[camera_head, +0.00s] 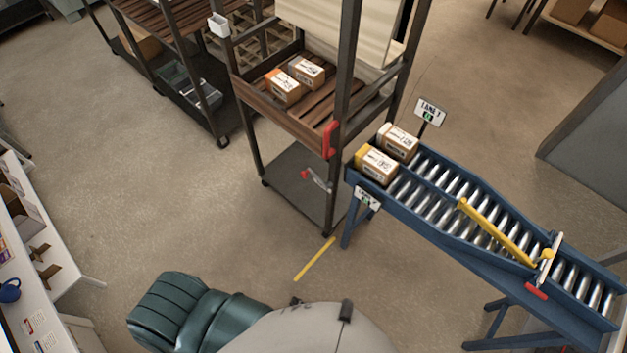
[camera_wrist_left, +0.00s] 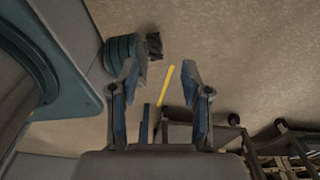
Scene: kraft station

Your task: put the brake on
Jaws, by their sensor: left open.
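In the head view, a tall dark-framed cart (camera_head: 244,110) with wooden slatted shelves stands at the centre. A red handle (camera_head: 330,140) sits on its near post. I cannot tell for sure which of these is the brake. My left gripper (camera_wrist_left: 160,72) shows only in the left wrist view; its fingers are apart with nothing between them, above the floor. A lower part of a dark frame with casters (camera_wrist_left: 232,130) shows at its lower right. My right gripper is in no view.
A blue roller conveyor (camera_head: 430,222) with two boxes (camera_head: 377,165) (camera_head: 398,142) and a yellow bar (camera_head: 495,232) stands right of the cart. Two more boxes (camera_head: 283,86) (camera_head: 307,71) lie on the cart shelf. A yellow floor strip (camera_head: 314,259) lies on clear floor before it.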

